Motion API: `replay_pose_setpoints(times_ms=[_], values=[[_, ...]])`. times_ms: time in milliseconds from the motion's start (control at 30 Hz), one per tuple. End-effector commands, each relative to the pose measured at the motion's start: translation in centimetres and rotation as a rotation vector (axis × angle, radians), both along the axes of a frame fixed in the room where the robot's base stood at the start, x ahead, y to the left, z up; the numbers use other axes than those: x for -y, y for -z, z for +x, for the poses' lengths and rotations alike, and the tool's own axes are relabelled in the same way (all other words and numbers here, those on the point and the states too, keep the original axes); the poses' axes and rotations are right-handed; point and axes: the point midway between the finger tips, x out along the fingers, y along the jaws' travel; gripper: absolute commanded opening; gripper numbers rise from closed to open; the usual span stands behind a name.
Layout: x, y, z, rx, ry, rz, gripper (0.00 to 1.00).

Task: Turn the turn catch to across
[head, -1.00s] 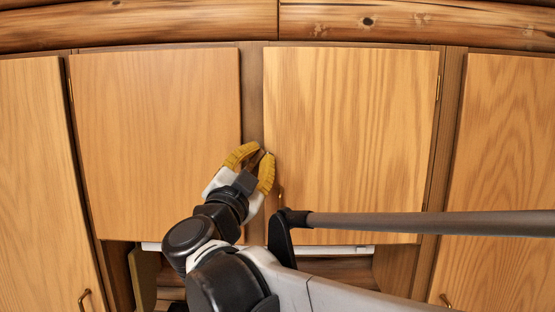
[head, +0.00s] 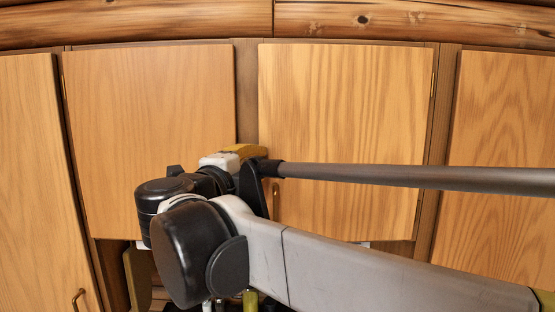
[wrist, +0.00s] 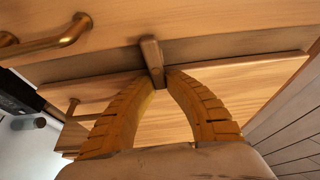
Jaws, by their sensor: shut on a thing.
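In the wrist view the turn catch (wrist: 152,61) is a small brown bar at the dark strip between two door panels. It looks set crosswise to the strip, with its upper end by the edge of the upper panel. My gripper (wrist: 156,80) has its two yellow-orange fingers closed in on the catch's lower end, one on each side. In the head view my gripper (head: 243,151) shows only as a bit of yellow by the post between the two middle doors. My arm hides the catch there.
The left middle door (head: 150,120) and right middle door (head: 345,130) are closed. In the wrist view a brass handle (wrist: 50,46) sits on the upper panel, left of the catch. Another handle (wrist: 72,110) is lower left. A log beam (head: 400,20) runs above.

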Motion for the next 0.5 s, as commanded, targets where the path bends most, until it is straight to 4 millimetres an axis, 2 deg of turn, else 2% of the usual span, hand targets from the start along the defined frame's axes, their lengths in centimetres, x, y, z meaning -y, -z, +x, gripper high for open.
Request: replay_pose_setpoints(times_ms=[500], values=[[-0.01, 0.2, 0.01, -0.004, -0.001, 0.082, 0.0]])
